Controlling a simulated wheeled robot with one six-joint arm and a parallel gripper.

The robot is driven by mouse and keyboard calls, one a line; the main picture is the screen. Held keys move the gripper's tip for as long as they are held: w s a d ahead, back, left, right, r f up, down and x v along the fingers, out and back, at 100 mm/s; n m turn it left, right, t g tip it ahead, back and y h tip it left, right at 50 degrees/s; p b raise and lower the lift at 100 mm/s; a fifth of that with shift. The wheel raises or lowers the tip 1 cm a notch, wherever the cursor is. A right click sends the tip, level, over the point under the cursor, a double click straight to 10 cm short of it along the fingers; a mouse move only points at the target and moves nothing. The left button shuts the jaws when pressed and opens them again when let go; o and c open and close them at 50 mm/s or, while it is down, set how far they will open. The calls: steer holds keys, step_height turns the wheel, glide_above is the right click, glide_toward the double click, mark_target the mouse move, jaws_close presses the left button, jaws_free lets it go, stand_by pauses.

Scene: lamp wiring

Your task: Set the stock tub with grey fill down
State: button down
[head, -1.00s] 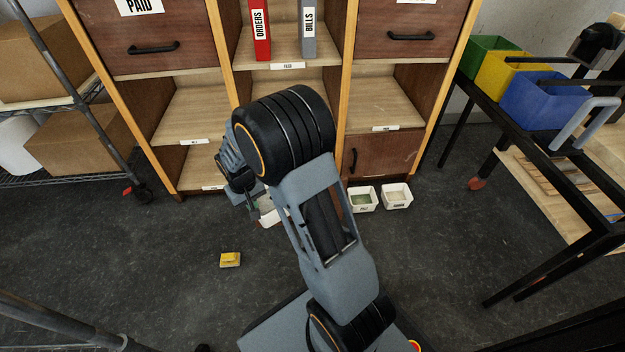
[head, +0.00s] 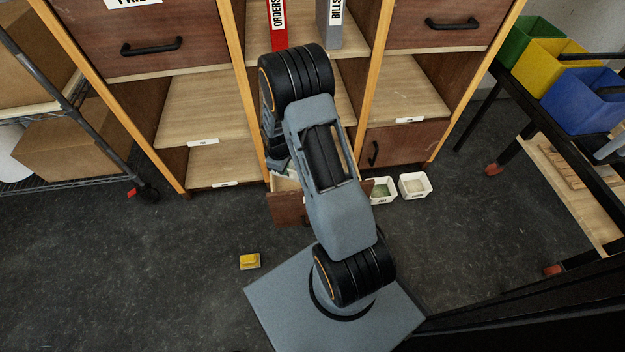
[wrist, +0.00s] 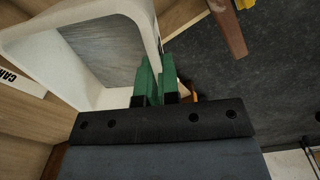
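The stock tub with grey fill (wrist: 82,70) fills the upper left of the wrist view, white-walled with a flat grey surface inside. My gripper (wrist: 157,88) has its green fingertips on either side of the tub's near wall and is shut on it. The tub appears close to light wooden boards, one with a partly readable label starting "CA" (wrist: 22,86). Whether its base touches anything cannot be told. In the head view my arm hides the gripper and the tub.
A brown drawer or door front (head: 287,208) stands out low at the cabinet's middle. White tubs, one with greenish fill (head: 381,190) and one with pale fill (head: 414,185), stand on the floor at right. A yellow block (head: 250,261) lies on open floor.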

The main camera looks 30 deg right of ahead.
steer(key=d+f+n, duration=0.1)
steer(key=f, duration=0.1)
steer(key=s+d+f+n+p, duration=0.1)
steer(key=d+n, duration=0.1)
steer(key=s+d+f+n+p, duration=0.1)
steer(key=d+f+n, duration=0.1)
steer(key=shift+s+f, duration=0.1)
steer(key=shift+f, duration=0.2)
steer(key=shift+n, duration=0.4)
steer(key=shift+s+d+f+b, duration=0.1)
steer(key=shift+f+b, duration=1.45)
steer(key=shift+f, duration=3)
steer(key=shift+d+f+b, duration=0.1)
steer(key=shift+f+b, duration=1.45)
steer(key=shift+f, duration=3)
steer(key=shift+f, duration=0.1)
steer(key=shift+f, duration=0.15)
steer(key=c, duration=1.4)
jaws_free()
steer(key=shift+o, duration=0.2)
